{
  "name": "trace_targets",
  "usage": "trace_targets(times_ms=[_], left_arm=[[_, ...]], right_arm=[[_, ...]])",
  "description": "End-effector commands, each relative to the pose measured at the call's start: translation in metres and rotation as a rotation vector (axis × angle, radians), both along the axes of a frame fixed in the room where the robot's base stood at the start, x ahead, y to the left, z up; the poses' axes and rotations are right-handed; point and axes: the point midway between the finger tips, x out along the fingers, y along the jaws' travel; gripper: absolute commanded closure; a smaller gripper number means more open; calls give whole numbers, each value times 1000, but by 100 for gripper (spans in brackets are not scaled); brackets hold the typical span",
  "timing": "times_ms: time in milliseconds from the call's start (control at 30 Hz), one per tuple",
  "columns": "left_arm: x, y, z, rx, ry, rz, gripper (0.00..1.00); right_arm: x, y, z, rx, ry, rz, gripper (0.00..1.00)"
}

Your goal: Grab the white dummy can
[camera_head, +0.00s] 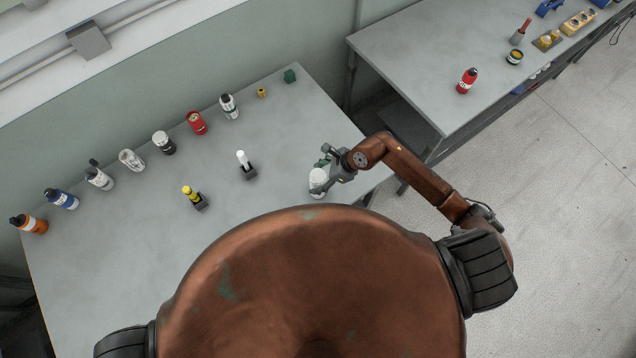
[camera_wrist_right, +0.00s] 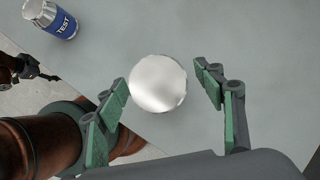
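The white can (camera_head: 317,180) stands upright near the right edge of the grey table. In the right wrist view it shows from above as a round, shiny pale top (camera_wrist_right: 158,83). My right gripper (camera_head: 328,172) is at the can. Its two green-padded fingers (camera_wrist_right: 163,92) are spread on either side of the can, with a gap by the right finger; the left finger is close, and I cannot tell whether it touches. My left gripper is out of the head view; a small dark jointed piece at the left edge of the right wrist view may be it.
Several cans and bottles stand in a row along the table's back, including a red can (camera_head: 197,123). A yellow-topped item (camera_head: 190,194) and a white-topped item (camera_head: 243,160) stand mid-table. A second table (camera_head: 420,60) holds a red bottle (camera_head: 467,81). Bare table lies left of the can.

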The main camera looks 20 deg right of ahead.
Motion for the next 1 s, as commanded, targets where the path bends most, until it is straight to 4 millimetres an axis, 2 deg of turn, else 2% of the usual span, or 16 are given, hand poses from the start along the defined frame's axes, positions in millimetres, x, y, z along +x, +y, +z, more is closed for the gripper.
trace_targets(times_ms=[67, 867, 1000], left_arm=[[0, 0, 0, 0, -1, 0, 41], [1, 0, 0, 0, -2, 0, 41], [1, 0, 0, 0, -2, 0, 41]], right_arm=[[0, 0, 0, 0, 0, 0, 44], [0, 0, 1, 0, 0, 0, 99], [0, 0, 1, 2, -1, 0, 100]])
